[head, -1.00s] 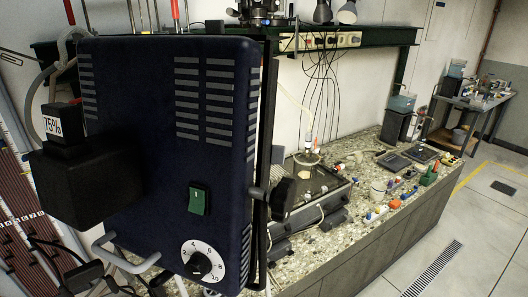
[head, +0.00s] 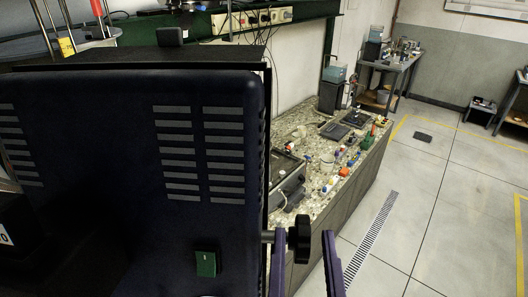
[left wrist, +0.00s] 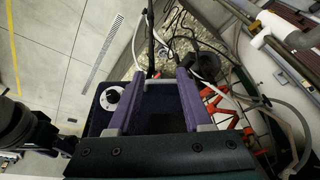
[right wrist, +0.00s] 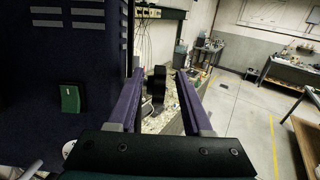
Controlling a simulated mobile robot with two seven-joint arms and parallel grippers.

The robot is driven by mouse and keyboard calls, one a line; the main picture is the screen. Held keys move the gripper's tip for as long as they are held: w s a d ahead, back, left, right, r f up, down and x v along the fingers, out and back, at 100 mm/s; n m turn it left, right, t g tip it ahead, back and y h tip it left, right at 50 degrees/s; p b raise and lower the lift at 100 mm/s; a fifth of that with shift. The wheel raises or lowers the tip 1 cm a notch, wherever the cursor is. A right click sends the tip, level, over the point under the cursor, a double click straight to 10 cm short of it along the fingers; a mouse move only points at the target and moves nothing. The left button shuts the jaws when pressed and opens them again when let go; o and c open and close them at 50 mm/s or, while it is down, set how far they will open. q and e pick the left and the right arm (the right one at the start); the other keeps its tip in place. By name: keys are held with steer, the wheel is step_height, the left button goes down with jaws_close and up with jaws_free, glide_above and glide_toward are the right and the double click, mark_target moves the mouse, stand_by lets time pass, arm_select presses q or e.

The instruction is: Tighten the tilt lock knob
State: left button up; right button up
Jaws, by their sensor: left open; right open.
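The tilt lock knob (head: 300,238) is a black lobed knob on a short shaft at the right side of a dark blue unit (head: 215,95). My right gripper (head: 304,250) is open, coming from below, with its purple fingers on either side of the knob in the picture. In the right wrist view the knob (right wrist: 158,84) appears between the open fingers (right wrist: 159,76); I cannot tell whether they touch it. My left gripper (left wrist: 162,76) is open and empty, near the unit's white dial (left wrist: 112,97); the head view does not show it.
A green switch (head: 205,263) is on the unit's front. A stone-topped bench (head: 330,150) with small fittings runs behind on the right. Hoses and cables (left wrist: 200,60) lie close to the left gripper.

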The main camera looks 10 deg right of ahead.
mark_target(304, 242)
steer(key=shift+p+x, duration=0.3)
steer(key=shift+x, duration=1.45)
steer(key=shift+c, duration=0.2)
jaws_close()
